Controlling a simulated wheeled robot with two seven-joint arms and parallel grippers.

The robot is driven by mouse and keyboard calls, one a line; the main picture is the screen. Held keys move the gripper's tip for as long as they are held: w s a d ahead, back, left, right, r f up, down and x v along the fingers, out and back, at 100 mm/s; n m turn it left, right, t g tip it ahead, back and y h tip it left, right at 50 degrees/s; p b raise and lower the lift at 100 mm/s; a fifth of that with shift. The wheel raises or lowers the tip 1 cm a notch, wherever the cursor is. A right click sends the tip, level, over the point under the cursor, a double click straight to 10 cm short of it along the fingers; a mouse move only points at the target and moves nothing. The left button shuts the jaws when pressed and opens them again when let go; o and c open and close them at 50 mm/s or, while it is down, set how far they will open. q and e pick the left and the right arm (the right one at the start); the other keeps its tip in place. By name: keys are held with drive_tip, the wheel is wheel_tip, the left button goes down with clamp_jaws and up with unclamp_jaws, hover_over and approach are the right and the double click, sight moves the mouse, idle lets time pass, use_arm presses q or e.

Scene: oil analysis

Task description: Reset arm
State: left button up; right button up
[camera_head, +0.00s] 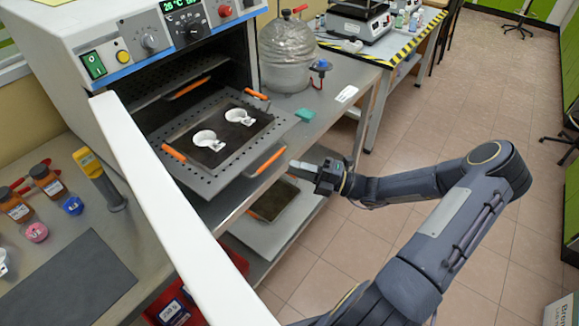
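My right arm comes in from the bottom right. Its gripper (303,168) hangs in front of the oven, just right of the perforated tray's front edge, with no object visible in it. The fingers show small and side-on, so I cannot tell whether they are open or shut. My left gripper is not in view. The grey perforated tray (198,177) with orange handles sticks out of the oven (103,55). Two white dishes (208,140) (240,116) stand on a dark plate on it. The white oven door (165,205) stands open.
A glass desiccator (287,52) and a small teal block (305,115) stand right of the oven. Brown bottles (46,180) and a yellow-handled tool (97,178) are at the left. A lower shelf (290,228) lies beneath the tray.

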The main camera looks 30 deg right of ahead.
idle(0.4)
drive_tip(key=s+a+r+n+g+h, duration=0.25)
drive_tip(key=s+a+n+g, duration=0.35)
drive_tip(key=n, duration=0.5)
drive_tip(key=s+a+r+n+g+h, duration=0.1)
drive_tip(key=s+a+r+n+g, duration=0.25)
drive_tip(key=a+n+g, duration=0.55)
drive_tip(key=s+d+r+n+t+h, duration=0.1)
drive_tip(key=s+r+n+t+h, duration=0.1)
drive_tip(key=s+n, duration=0.4)
drive_tip(key=s+d+r+n+t+h, duration=0.2)
drive_tip(key=s+n+t+h, duration=0.2)
drive_tip(key=n, duration=1.2)
drive_tip(key=s+h, duration=0.1)
drive_tip(key=s, duration=0.1)
drive_tip(key=shift+s, duration=0.4)
